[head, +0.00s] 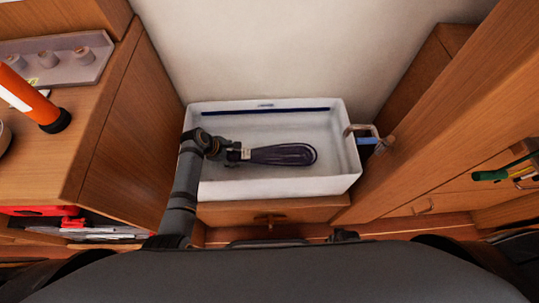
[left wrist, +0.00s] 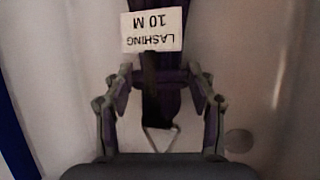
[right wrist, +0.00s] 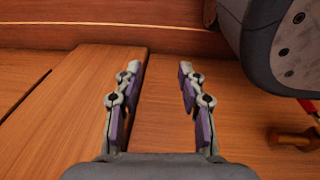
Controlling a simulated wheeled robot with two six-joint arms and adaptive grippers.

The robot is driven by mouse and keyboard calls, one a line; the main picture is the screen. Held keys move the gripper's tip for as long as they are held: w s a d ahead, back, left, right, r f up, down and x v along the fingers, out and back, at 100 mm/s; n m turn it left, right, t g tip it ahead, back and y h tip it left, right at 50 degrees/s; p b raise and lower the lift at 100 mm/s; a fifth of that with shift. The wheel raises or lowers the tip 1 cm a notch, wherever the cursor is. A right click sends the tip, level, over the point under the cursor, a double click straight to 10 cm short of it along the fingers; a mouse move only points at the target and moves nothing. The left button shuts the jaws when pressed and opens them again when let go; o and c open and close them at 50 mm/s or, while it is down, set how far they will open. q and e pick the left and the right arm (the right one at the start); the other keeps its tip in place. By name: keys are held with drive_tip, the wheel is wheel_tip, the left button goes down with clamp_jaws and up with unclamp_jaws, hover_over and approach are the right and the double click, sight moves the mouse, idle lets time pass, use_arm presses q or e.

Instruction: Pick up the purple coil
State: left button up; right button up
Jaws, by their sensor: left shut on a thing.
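The purple coil (head: 284,154) is a long dark purple loop lying in or just above a white sink-like tub (head: 210,186) in the head view. My left gripper (head: 234,152) reaches into the tub and is shut on the coil's left end. In the left wrist view the coil (left wrist: 155,85) passes between the fingers of my left gripper (left wrist: 158,90). It carries a white tag (left wrist: 152,30) reading "LASHING 10 M" and a metal hook at its near end. In the right wrist view my right gripper (right wrist: 158,90) is open and empty, over wood. Whether the coil touches the tub floor is unclear.
A counter on the left holds an orange flashlight (head: 30,98) and a grey rack (head: 55,62) with knobs. A metal bracket with a blue part (head: 368,140) sits at the tub's right rim. Wooden cabinet walls flank the tub closely. A green-handled item (head: 490,175) hangs at right.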

use_arm(q)
drive_tip(key=shift+r, duration=0.1)
drive_tip(key=shift+c, duration=0.5)
wheel_tip(320, 180, up, 10)
drive_tip(key=p, duration=0.3)
use_arm(e)
drive_tip(key=s, duration=0.6)
drive_tip(key=shift+d+f, duration=0.15)
drive_tip(key=shift+f, duration=0.2)
use_arm(q)
drive_tip(key=shift+w, duration=0.1)
